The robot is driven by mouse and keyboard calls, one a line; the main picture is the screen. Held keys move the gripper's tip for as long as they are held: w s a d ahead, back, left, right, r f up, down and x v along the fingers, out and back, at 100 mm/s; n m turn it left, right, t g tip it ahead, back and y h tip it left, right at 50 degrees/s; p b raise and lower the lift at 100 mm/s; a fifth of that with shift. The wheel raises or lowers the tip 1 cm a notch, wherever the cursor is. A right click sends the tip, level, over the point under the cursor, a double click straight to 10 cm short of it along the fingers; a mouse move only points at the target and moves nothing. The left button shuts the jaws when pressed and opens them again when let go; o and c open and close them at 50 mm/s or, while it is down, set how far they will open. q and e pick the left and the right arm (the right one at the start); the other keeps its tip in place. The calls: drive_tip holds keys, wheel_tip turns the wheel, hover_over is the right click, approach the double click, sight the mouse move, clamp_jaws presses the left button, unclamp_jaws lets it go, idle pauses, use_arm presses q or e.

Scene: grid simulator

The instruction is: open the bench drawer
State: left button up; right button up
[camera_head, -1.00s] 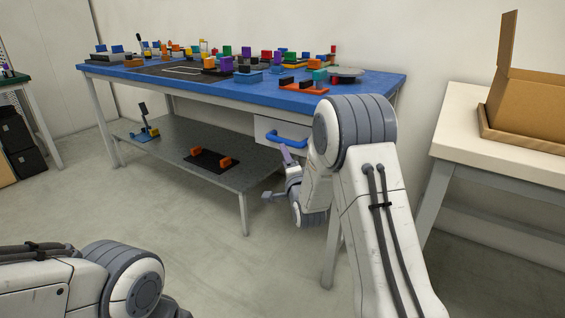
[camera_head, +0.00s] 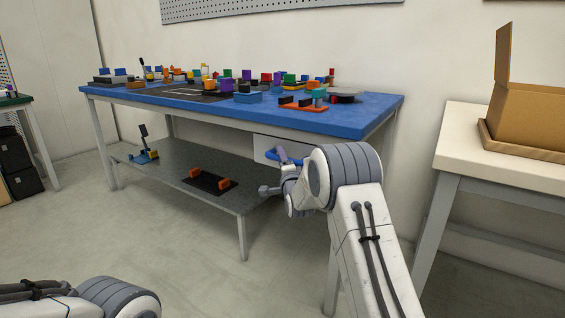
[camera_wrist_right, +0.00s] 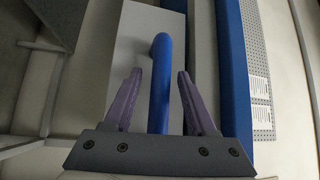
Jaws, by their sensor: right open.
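The bench drawer (camera_head: 262,145) has a white front under the right part of the blue bench top (camera_head: 225,110). It appears shut. Its blue handle (camera_head: 287,158) is partly hidden by my right arm in the head view. In the right wrist view the blue handle (camera_wrist_right: 160,85) runs between the two purple fingers of my right gripper (camera_wrist_right: 157,85). The fingers are open, one on each side of the handle, with gaps on both sides. The drawer front (camera_wrist_right: 135,50) shows behind it. My left gripper is out of view; only part of my left arm shows at the lower left.
Several coloured parts stand on the bench top. A grey lower shelf (camera_head: 215,205) holds a black tray with orange blocks (camera_head: 208,181). A white table (camera_head: 500,150) with a cardboard box (camera_head: 535,110) stands at the right. The floor in front is clear.

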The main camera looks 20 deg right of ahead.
clamp_jaws()
drive_tip(key=shift+d, duration=0.1)
idle(1.4)
